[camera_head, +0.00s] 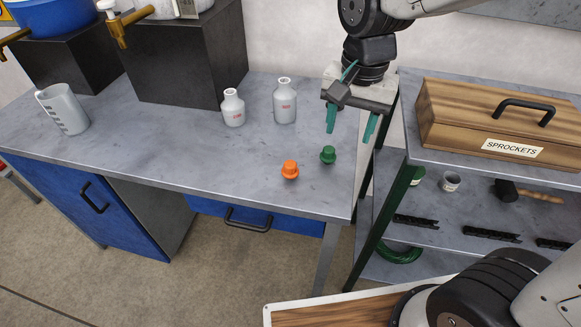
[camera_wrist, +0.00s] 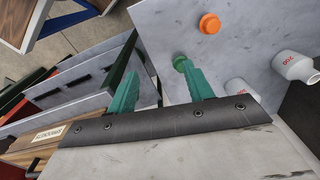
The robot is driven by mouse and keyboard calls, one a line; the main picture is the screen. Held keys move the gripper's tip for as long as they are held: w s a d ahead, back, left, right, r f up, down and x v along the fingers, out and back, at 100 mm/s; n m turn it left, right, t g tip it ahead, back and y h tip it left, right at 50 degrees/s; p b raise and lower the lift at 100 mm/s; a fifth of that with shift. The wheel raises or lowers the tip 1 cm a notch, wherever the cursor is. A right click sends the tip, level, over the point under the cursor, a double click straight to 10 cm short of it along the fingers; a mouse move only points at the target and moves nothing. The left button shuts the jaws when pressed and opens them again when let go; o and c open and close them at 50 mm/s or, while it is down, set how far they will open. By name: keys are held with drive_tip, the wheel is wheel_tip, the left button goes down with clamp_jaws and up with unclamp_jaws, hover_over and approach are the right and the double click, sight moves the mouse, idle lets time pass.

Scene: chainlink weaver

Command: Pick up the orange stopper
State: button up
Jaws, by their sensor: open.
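The orange stopper (camera_head: 290,169) stands on the grey workbench (camera_head: 200,150) near its front right. A green stopper (camera_head: 328,154) stands just right of it and a little farther back. My gripper (camera_head: 350,128) is above the right end of the bench, open and empty, with its green fingers apart. It is to the right of both stoppers and touches neither. In the wrist view the orange stopper (camera_wrist: 209,23) lies beyond the fingertips (camera_wrist: 160,80), toward the top. The green stopper (camera_wrist: 179,63) shows beside one finger, partly hidden by it.
Two white bottles (camera_head: 233,108) (camera_head: 285,100) stand behind the stoppers. A wooden sprockets box (camera_head: 500,125) sits on a shelf unit to the right, across a narrow gap. Bench space left of the orange stopper is clear.

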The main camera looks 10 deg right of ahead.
sight(290, 163)
drive_tip(key=w+a+f+m, duration=0.1)
drive_tip(key=a+f, duration=0.1)
drive_tip(key=a, duration=0.1)
drive_tip(key=w+a+f+m, duration=0.1)
drive_tip(key=w+a+f, duration=0.1)
drive_tip(key=a+f, duration=0.1)
drive_tip(key=w+a+f+m, duration=0.1)
drive_tip(key=a+f, duration=0.2)
drive_tip(key=shift+w+a, duration=0.3)
drive_tip(key=shift+w, duration=0.05)
drive_tip(key=f, duration=0.7)
drive_tip(key=shift+w+a+f, duration=0.15)
drive_tip(key=shift+a+f, duration=0.15)
drive_tip(key=shift+f, duration=0.05)
drive_tip(key=c, duration=0.8)
